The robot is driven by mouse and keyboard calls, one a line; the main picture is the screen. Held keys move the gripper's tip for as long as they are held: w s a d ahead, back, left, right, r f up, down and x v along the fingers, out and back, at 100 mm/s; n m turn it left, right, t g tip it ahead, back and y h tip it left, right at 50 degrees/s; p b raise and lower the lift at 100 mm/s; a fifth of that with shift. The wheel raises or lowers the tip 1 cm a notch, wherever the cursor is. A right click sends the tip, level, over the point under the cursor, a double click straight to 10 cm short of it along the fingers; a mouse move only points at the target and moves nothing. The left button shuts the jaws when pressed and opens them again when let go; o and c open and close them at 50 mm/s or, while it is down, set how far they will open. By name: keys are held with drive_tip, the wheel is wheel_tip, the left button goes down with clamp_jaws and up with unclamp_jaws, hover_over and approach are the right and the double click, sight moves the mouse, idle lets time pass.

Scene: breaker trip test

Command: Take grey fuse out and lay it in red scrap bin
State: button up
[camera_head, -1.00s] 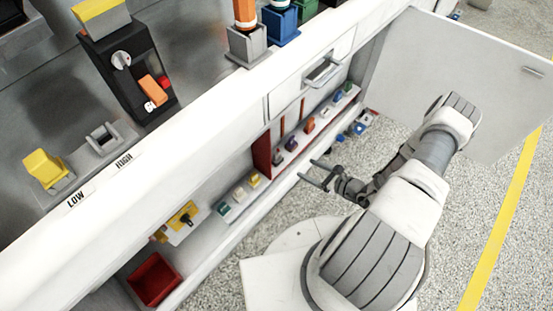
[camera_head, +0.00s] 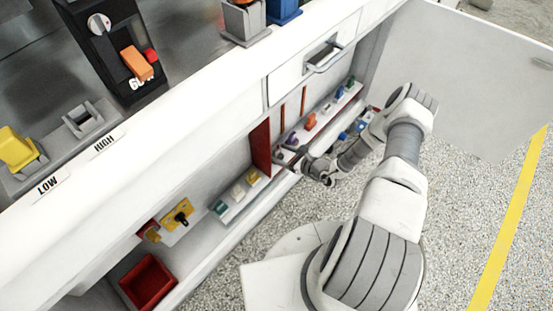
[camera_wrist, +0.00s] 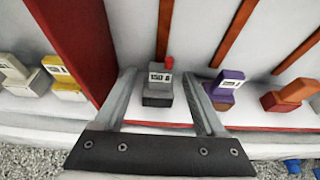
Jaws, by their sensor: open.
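The grey fuse (camera_wrist: 158,92) sits upright in the rack inside the cabinet, with a white label and a small red tip above it. My gripper (camera_wrist: 160,80) is open in the wrist view, with one finger on each side of the fuse and visible gaps between. In the head view my gripper (camera_head: 288,159) reaches into the cabinet beside a red divider, where it partly hides the fuse. The red scrap bin (camera_head: 148,282) stands at the lower left of the cabinet and looks empty.
The red divider (camera_wrist: 78,45) stands close to the left of my gripper. A purple fuse (camera_wrist: 227,84) and an orange fuse (camera_wrist: 290,95) are to the right. Yellow and white fuses sit left of the divider. The open cabinet door (camera_head: 460,80) is behind my arm.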

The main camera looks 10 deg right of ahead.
drive_tip(key=shift+w+a+f, duration=0.1)
drive_tip(key=shift+w+a, duration=0.1)
drive_tip(key=shift+w, duration=0.05)
clamp_jaws()
idle(0.3)
